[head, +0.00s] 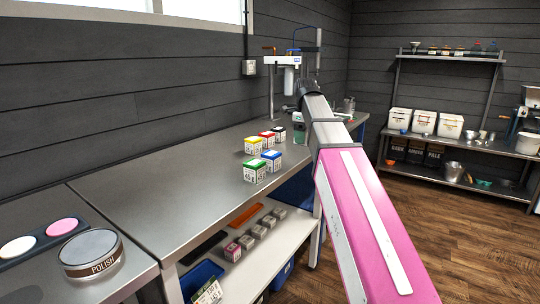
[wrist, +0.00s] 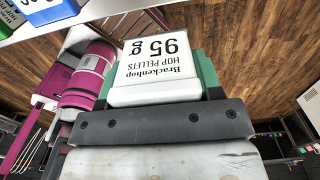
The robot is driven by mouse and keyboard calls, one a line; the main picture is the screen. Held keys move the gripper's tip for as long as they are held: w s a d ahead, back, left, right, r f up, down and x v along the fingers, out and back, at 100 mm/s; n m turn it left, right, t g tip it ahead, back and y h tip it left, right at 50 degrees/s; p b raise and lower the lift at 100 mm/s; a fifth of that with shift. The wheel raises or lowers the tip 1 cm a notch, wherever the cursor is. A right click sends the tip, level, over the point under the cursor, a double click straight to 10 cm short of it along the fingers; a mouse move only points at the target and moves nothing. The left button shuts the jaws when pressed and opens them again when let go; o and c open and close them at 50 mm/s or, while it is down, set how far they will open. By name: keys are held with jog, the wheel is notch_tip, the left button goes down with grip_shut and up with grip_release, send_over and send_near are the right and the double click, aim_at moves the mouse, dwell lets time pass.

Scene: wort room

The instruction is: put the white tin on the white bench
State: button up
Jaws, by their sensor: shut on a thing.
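The white tin (wrist: 155,70), a boxy tin with black lettering "Brackenhop HOP PELLETS 95 g", fills the middle of the wrist view. My gripper (wrist: 158,78) is shut on it, with green finger parts at both sides. In the head view my arm largely hides the gripper and tin; only a small green and pale patch shows left of the arm's far end. A low white surface (head: 287,240), likely the white bench, stands below the steel worktop's front edge. It carries several small tins and an orange tray.
The steel worktop (head: 175,190) holds several tins with coloured lids, including a green-lidded one (head: 255,171) near its front edge. A polish tin (head: 91,253) is at the left. Shelves (head: 470,140) with white bins stand at the back right. Wooden floor is clear to the right.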

send_over(285, 161)
notch_tip(285, 161, down, 5)
jog(key=shift+w+d+r, duration=0.1)
jog(key=shift+r, duration=0.1)
jog(key=shift+f, duration=2.05)
jog(key=shift+f, duration=0.1)
jog(key=o, duration=1.1)
jog(key=shift+c, duration=0.2)
notch_tip(285, 161, up, 12)
